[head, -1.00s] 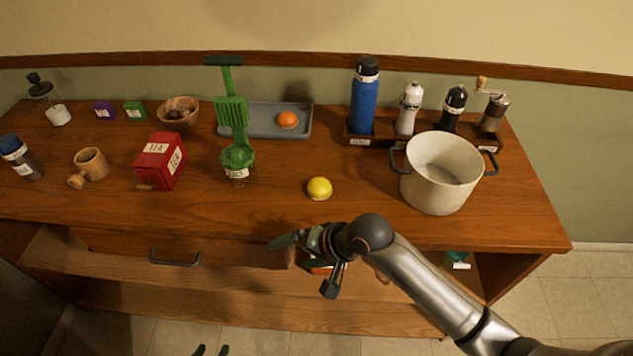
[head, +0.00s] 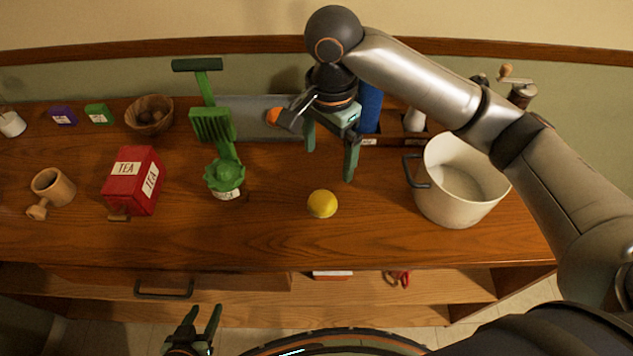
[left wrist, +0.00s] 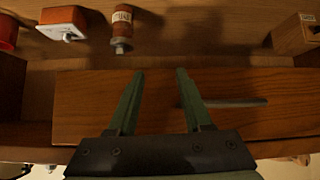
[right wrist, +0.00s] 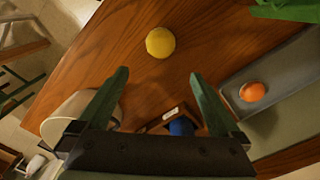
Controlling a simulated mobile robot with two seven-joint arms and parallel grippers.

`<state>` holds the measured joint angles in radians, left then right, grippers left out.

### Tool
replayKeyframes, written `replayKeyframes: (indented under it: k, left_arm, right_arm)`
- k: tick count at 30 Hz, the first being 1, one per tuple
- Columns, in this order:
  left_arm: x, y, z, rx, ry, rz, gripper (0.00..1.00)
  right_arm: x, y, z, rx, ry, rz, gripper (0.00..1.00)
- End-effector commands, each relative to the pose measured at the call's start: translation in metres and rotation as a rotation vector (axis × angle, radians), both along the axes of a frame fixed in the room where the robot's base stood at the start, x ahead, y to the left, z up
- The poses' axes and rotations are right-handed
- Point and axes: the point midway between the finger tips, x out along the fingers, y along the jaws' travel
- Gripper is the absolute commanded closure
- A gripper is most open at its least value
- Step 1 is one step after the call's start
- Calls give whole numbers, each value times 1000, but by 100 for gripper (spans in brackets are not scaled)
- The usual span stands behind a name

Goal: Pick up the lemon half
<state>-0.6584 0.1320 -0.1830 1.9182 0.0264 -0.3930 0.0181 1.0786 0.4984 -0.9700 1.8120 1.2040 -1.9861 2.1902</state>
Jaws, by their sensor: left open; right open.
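The yellow lemon half (head: 321,204) rests on the wooden counter (head: 270,235) near its front middle, cut side not visible. It also shows in the right wrist view (right wrist: 160,42), beyond my fingertips. My right gripper (head: 330,164) is open and empty, pointing down above the counter, behind the lemon half and apart from it. It also shows open in the right wrist view (right wrist: 158,74). My left gripper (head: 205,309) is open and empty in front of the counter; the left wrist view shows its fingers apart (left wrist: 160,72) before a drawer.
Behind are a grey tray (head: 262,112) with an orange item and a blue bottle (head: 370,108). Counter around the lemon half is clear.

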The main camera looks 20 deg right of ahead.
Motion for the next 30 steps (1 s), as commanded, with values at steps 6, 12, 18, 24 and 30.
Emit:
replayKeyframes:
  k: [6,12,18,24,30]
  left_arm:
    - [-14,0,-13,1,31,-1,50]
    - [-14,0,-15,1,33,-1,50]
    - [-13,0,-15,1,30,-1,50]
    - [-12,0,-16,1,27,-1,50]
    - [-11,0,-16,0,25,-1,50]
  right_arm:
    - [-1,0,-38,-2,4,-3,0]
    - [0,0,-65,0,0,-2,0]
    - [-1,3,-81,0,2,0,0]
    - [-2,9,-111,0,1,-1,0]
    - [-2,9,-123,1,-2,1,0]
